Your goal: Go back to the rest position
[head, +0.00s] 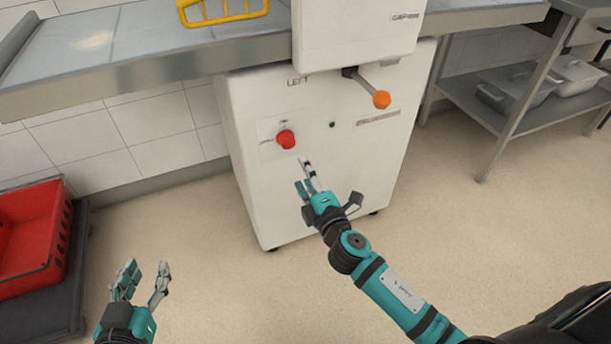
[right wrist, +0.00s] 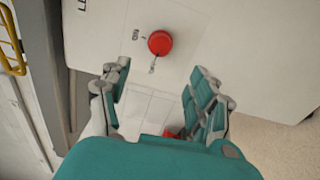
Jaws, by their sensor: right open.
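My left gripper (head: 142,284) is open and empty at the lower left of the head view, above the floor and apart from everything. My right gripper (head: 307,177) is in front of the white machine (head: 360,160), just below and right of its red knob (head: 286,139). In the right wrist view, my right gripper (right wrist: 160,85) shows its fingers spread with nothing between them. The red knob (right wrist: 160,42) lies beyond the fingertips there, and I see a gap between them.
An orange-tipped lever (head: 381,99) sticks out from the machine. A steel counter (head: 130,62) with a yellow rack (head: 222,20) is at the upper left. A red crate (head: 30,240) stands at the left. A steel shelf (head: 560,112) stands at the right. The middle floor is clear.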

